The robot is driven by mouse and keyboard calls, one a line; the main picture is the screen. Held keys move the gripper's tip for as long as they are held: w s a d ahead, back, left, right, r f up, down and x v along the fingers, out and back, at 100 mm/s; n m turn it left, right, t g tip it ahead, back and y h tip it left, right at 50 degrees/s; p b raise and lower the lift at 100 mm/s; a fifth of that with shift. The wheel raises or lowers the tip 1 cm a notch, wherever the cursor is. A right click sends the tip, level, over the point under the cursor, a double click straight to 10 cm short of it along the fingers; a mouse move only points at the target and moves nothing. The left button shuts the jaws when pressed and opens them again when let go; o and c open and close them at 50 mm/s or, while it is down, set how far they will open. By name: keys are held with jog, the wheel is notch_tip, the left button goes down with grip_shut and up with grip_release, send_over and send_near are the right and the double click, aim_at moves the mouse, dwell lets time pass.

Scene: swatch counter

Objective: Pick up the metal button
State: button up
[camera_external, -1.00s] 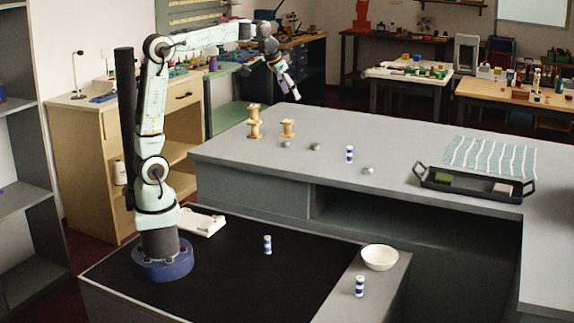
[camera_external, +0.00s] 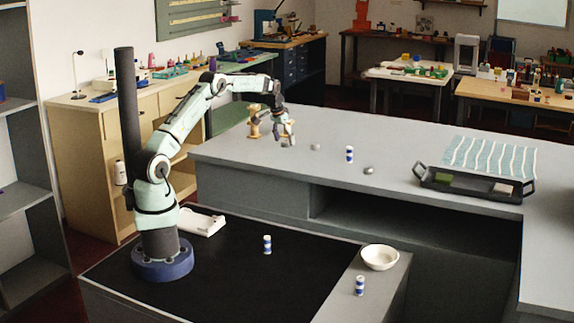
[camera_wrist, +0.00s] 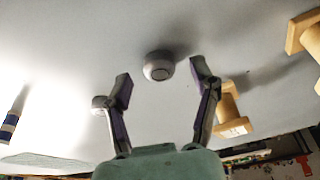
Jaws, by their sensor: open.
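Small round grey button-like pieces lie on the grey counter (camera_external: 410,140). One round piece (camera_wrist: 158,66) with a pale rim is just ahead of my fingertips in the wrist view, between their lines and apart from them. My gripper (camera_wrist: 162,82) is open and empty. In the external view my gripper (camera_external: 286,140) is low over the counter's left part and largely hides that piece. A second round piece (camera_external: 315,147) lies to its right; the wrist view shows it (camera_wrist: 99,102) partly behind the left finger. A third, shinier piece (camera_external: 368,170) lies farther right. I cannot tell which is metal.
Wooden spools (camera_external: 254,122) stand close to my gripper; one (camera_wrist: 229,112) is just right of the right finger. A blue-and-white cylinder (camera_external: 349,155) stands between the second and third pieces. A black tray (camera_external: 465,196) and striped cloth (camera_external: 490,156) lie at right.

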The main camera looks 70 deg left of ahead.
jog(key=shift+f, duration=0.25)
jog(key=c, duration=0.9)
jog(key=shift+o, duration=0.2)
